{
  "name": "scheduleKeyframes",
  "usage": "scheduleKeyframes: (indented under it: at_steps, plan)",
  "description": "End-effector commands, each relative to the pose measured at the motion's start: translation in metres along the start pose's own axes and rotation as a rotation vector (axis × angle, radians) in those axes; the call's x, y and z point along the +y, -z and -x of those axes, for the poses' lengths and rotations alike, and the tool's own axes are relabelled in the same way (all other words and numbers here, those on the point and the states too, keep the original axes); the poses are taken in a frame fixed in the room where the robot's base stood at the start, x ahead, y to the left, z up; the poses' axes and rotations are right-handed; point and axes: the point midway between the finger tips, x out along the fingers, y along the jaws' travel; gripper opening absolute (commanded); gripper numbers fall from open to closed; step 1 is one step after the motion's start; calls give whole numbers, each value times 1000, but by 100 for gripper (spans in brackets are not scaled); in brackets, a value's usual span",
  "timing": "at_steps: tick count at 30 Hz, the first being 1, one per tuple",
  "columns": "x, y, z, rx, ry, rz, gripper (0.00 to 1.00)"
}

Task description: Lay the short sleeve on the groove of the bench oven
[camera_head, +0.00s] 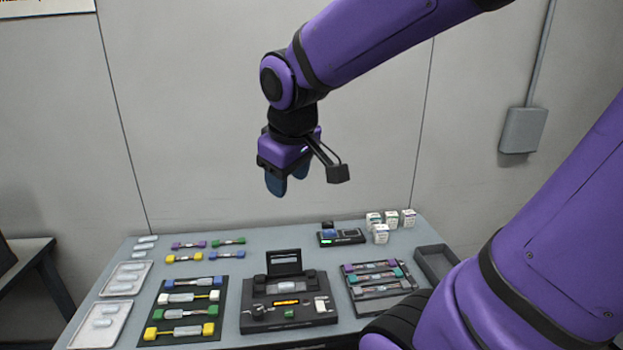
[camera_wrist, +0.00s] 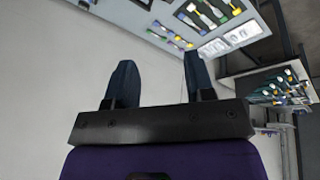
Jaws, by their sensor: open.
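My gripper (camera_head: 288,188) hangs high above the back of the bench, pointing down, open and empty. Its two blue fingers stand apart in the wrist view (camera_wrist: 158,72). Pale sleeve-like cylinders lie at the bench's left: a pair near the back (camera_head: 147,242), some on a middle tray (camera_head: 149,267) and some on a front tray (camera_head: 91,339). I cannot tell which is the short sleeve. A small device with a green light (camera_head: 341,240) stands at the back right of centre; it may be the bench oven, but its groove is not clear.
A dark machine with a raised lid (camera_head: 285,262) stands mid-bench. A black mat (camera_head: 215,292) with colored-ended pieces lies left of it; a rack (camera_head: 403,290) of similar pieces is right. White boxes (camera_head: 381,234) and an open grey bin (camera_head: 437,264) are farther right.

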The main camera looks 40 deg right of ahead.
Motion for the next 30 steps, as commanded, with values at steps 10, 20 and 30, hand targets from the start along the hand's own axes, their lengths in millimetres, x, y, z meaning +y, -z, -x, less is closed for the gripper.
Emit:
scheduleKeyframes:
  at_steps: [10,20,30]
  plan:
    - [-30,-57,56,128,98,-194,49]
    - [-36,-70,64,148,130,-237,49]
    - [-36,-69,64,148,129,-235,49]
